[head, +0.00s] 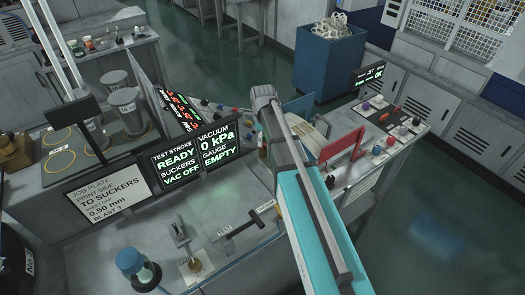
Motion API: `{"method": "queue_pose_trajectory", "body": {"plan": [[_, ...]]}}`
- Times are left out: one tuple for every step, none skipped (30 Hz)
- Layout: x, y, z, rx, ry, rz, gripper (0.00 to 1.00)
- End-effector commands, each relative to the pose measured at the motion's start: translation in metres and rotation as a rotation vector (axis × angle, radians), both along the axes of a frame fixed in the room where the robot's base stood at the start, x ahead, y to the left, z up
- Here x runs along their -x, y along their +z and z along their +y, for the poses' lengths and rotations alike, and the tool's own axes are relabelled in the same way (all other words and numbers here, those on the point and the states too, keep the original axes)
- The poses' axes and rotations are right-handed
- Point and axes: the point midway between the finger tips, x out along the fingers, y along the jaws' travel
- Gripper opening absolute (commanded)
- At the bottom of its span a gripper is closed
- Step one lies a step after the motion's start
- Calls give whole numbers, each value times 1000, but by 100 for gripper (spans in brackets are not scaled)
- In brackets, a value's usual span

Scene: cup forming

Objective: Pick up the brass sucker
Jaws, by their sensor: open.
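I cannot single out the brass sucker with certainty. A small brass-coloured piece (194,265) sits on the front bench (235,200), at the foot of a small upright metal fixture (180,234). Several small coloured round pieces (377,101) stand on the right-hand bench, too small to tell their material. My arm, turquoise and grey, reaches up from the bottom middle and hides part of both benches. My gripper cannot be made out; the arm may hide it.
Two dark screens (190,155) read READY and 0 kPa. A blue-topped round container (138,268) stands at the front left. A red panel (342,145) stands on the right-hand bench. A blue bin (329,62) stands behind. The green floor at right is clear.

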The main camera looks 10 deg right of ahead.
Motion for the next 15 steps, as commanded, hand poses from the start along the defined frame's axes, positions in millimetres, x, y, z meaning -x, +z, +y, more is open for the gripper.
{"method": "queue_pose_trajectory", "body": {"plan": [[0,0,0,0,0,0,85],[0,0,0,0,0,0,85],[0,0,0,0,0,0,85],[0,0,0,0,0,0,85],[0,0,0,0,0,0,85],[0,0,0,0,1,0,85],[0,-1,0,0,1,0,85],[0,-1,1,0,1,0,85],[0,-3,1,0,1,0,85],[0,-4,1,0,1,0,85],[1,-5,1,0,1,0,85],[1,-7,1,0,1,0,85],[1,-9,1,0,1,0,85],[1,-11,1,0,1,0,85],[1,-14,1,0,1,0,85]]}}
